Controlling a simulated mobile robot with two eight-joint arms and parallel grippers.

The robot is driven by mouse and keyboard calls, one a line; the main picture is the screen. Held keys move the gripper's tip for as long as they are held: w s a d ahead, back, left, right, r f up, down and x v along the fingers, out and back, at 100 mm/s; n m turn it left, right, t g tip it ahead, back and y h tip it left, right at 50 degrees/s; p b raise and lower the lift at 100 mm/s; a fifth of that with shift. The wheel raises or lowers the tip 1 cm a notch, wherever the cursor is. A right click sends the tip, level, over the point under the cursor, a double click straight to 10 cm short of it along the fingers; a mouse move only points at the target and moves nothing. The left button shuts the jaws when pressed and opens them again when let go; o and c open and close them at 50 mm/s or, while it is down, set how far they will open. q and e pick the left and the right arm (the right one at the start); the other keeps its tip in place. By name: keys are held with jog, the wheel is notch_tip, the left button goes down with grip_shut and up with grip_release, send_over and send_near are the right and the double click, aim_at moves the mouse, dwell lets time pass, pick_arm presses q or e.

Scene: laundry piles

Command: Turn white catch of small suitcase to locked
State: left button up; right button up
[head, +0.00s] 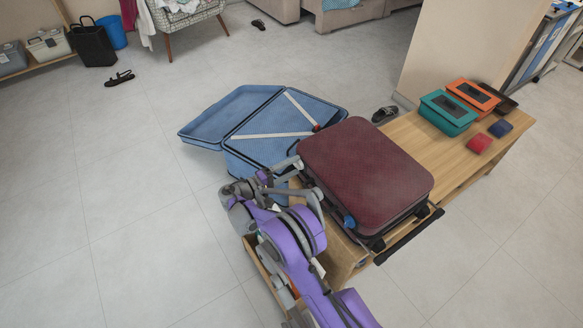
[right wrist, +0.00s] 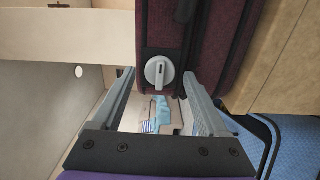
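The small suitcase (head: 366,168) is dark red and lies flat and closed on the wooden bench. It also shows in the right wrist view (right wrist: 212,40). Its white catch (right wrist: 159,71) is a round knob with a raised bar, on a black plate on the suitcase's side; the bar runs roughly up and down in that picture. My right gripper (head: 306,178) is at the suitcase's left side. In the right wrist view the right gripper (right wrist: 160,76) is open, one finger on each side of the catch, with gaps and nothing held. The catch is hidden in the head view. My left gripper is not in view.
The wooden bench (head: 405,133) carries a teal box (head: 449,112), an orange box (head: 473,95), and red (head: 480,143) and navy (head: 500,128) small items. An open blue suitcase (head: 250,122) lies behind my gripper.

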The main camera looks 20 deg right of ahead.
jog(key=shift+a, duration=0.1)
jog(key=s+a+p, duration=0.1)
jog(key=a, duration=0.9)
jog(key=shift+s+a+p, duration=0.25)
jog(key=shift+p, duration=0.1)
